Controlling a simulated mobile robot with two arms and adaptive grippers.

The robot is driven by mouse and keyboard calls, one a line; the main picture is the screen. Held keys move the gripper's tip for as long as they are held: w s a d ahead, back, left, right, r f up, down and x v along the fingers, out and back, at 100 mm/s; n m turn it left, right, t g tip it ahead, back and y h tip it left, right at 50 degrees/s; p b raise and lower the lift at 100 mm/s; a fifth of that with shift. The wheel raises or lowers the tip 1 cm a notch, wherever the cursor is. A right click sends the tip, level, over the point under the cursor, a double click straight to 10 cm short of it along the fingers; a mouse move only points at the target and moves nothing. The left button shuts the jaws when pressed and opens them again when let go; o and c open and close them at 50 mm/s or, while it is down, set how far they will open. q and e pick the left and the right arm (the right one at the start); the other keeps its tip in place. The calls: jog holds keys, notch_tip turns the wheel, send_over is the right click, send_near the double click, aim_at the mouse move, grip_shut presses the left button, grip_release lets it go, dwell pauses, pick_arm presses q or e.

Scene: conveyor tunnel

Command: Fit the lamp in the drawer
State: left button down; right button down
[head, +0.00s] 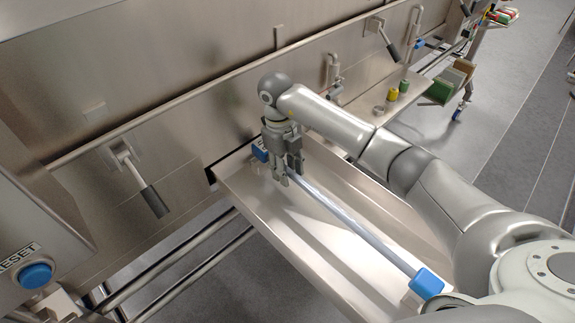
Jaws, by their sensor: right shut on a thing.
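The lamp (350,225) is a long, thin, pale tube with a blue block at each end. It lies lengthwise over the open metal drawer (300,244), with its near blue end by the drawer's near right side and its far blue end by the panel. I cannot tell whether it touches the drawer floor. My right gripper (283,178) points down and is shut on the lamp near its far end, hiding part of it. My left gripper is not in view.
A metal panel with lever handles (150,200) and a long rail stands behind the drawer. A blue reset button (36,275) is at the lower left. A shelf (385,108) at the back holds small yellow and green items. Floor shows at the right.

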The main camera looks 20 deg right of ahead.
aim_at(287, 189)
jog(key=shift+f, duration=0.1)
jog(key=shift+w+f, duration=0.1)
jog(key=shift+f, duration=0.05)
dwell(0.6)
jog(key=shift+f+b, duration=0.1)
jog(key=shift+b, duration=0.2)
jog(key=shift+f+b, duration=1.7)
jog(key=shift+f, duration=0.45)
jog(key=c, duration=0.9)
grip_release()
jog(key=shift+r, duration=0.1)
jog(key=r, duration=0.4)
jog(key=w+r, duration=0.1)
jog(key=r, duration=0.6)
jog(key=shift+w+a+r, duration=0.35)
jog(key=shift+w+a, duration=0.05)
